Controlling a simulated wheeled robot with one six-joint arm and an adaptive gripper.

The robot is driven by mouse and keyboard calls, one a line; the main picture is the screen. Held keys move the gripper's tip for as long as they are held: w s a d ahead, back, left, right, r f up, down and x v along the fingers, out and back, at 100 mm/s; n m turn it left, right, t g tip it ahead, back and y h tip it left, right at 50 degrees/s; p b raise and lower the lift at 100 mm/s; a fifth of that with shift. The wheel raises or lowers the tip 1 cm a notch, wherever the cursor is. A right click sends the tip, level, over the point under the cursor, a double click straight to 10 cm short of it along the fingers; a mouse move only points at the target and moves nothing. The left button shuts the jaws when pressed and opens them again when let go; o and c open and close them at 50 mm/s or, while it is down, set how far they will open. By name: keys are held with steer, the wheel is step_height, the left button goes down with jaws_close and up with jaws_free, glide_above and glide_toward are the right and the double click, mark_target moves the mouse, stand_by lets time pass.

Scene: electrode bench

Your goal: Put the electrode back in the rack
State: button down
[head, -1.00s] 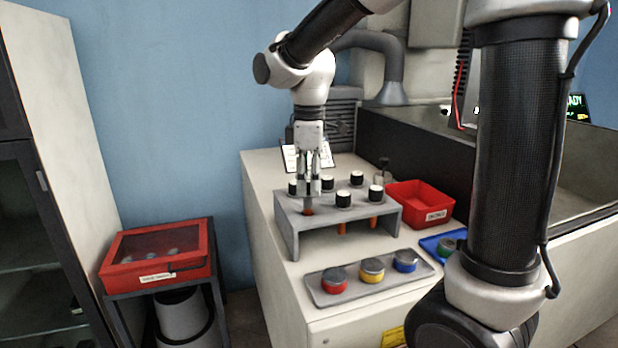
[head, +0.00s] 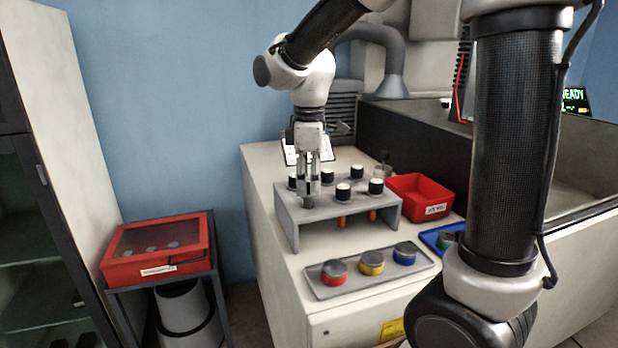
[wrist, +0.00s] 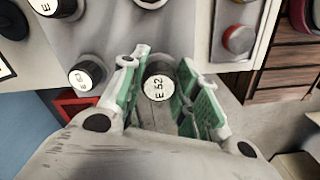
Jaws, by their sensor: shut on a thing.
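My gripper (head: 308,203) points straight down at the front left corner of the grey rack (head: 287,226). In the wrist view its green-padded fingers (wrist: 159,92) are shut on the electrode (wrist: 158,83), whose black cap has a white top marked "E 52". In the head view the fingers hide this electrode, and its lower part does not show. The fingertips are close to the rack top. I cannot tell how deep the electrode sits in its hole. Other black-capped electrodes stand upright in the rack, such as the front middle one (head: 343,192) and the front right one (head: 376,187).
A grey tray (head: 420,264) with red, yellow and blue-banded jars lies in front of the rack. A red bin (head: 424,206) and a blue tray (head: 430,239) are to the right. A red lidded case (head: 158,262) stands apart at left.

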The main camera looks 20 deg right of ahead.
mark_target(309, 192)
steer(key=shift+f, duration=0.65)
steer(key=shift+f, duration=0.5)
steer(key=shift+f, duration=0.35)
steer(key=shift+f, duration=0.1)
steer(key=shift+c, duration=2.1)
jaws_free()
